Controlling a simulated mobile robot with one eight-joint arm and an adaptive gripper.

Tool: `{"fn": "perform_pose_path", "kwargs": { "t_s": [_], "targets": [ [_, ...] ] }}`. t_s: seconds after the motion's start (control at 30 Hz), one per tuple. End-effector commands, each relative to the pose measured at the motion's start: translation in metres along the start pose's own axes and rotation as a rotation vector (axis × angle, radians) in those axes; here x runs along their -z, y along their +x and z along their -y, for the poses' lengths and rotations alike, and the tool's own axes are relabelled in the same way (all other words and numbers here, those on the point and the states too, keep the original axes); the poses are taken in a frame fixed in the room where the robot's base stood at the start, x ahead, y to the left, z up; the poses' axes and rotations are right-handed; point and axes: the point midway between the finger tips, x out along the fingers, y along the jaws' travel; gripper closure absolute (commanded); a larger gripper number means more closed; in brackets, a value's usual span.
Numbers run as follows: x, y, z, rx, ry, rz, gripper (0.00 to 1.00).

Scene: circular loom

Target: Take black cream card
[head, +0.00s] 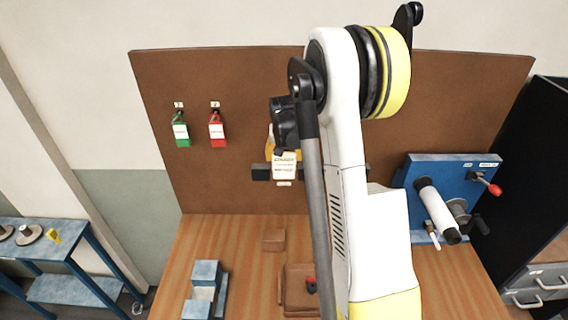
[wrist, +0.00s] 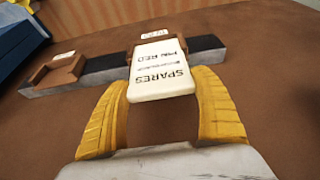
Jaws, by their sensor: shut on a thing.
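A cream card (wrist: 160,72) with black print, reading "SPARES" and "PIN RED" upside down, is at a brown holder on a dark rail (wrist: 100,70) in the wrist view. My gripper (wrist: 164,88) has its yellow fingers on the card's two side edges and is shut on it. I cannot tell whether the card is still seated in the holder. In the head view the card (head: 284,168) shows in front of the brown board, with my gripper (head: 283,152) at its top. My arm hides part of the rail's right side.
A second brown holder (wrist: 60,70) on the rail looks empty. A green padlock (head: 181,133) and a red padlock (head: 217,132) hang on the board. A blue winding unit (head: 425,180) stands right. Blue blocks (head: 207,273) and a brown block (head: 274,239) sit on the wooden bench.

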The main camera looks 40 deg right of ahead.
Motion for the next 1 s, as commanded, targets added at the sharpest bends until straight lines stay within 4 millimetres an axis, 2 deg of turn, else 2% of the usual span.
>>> {"fn": "perform_pose_path", "kwargs": {
  "t_s": [0.57,1.0],
  "targets": [
    [0.006,-0.015,0.000,0.000,0.000,0.000,0.62],
    [0.026,-0.063,0.000,0.000,0.000,0.000,0.62]
  ]
}}
